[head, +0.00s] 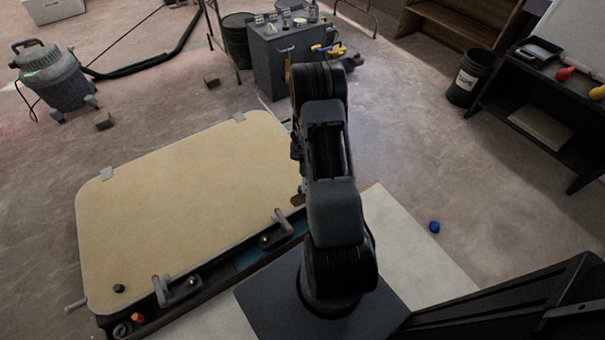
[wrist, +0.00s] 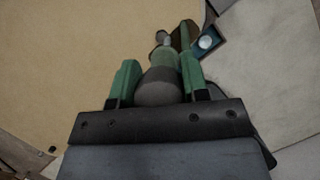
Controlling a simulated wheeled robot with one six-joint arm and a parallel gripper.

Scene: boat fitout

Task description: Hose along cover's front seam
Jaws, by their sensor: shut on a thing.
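The cover (head: 190,190) is a large tan panel with rounded corners, lying flat at the left in the head view. In the wrist view the tan cover (wrist: 60,60) fills the upper left. My gripper (wrist: 158,80) has green fingers and is shut on a nozzle-like thing (wrist: 158,88) with a rounded grey body, a green collar and a narrow metal tip. The tip points towards the cover's edge; I cannot tell if they touch. In the head view my arm hides most of the gripper.
A grey vacuum (head: 55,80) with a black hose (head: 150,68) stands on the floor at the back left. A grey cabinet (head: 278,65), a black bucket (head: 470,78) and a dark bench (head: 545,100) stand further back. A small blue thing (head: 434,227) lies right of me. Floor at right is mostly clear.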

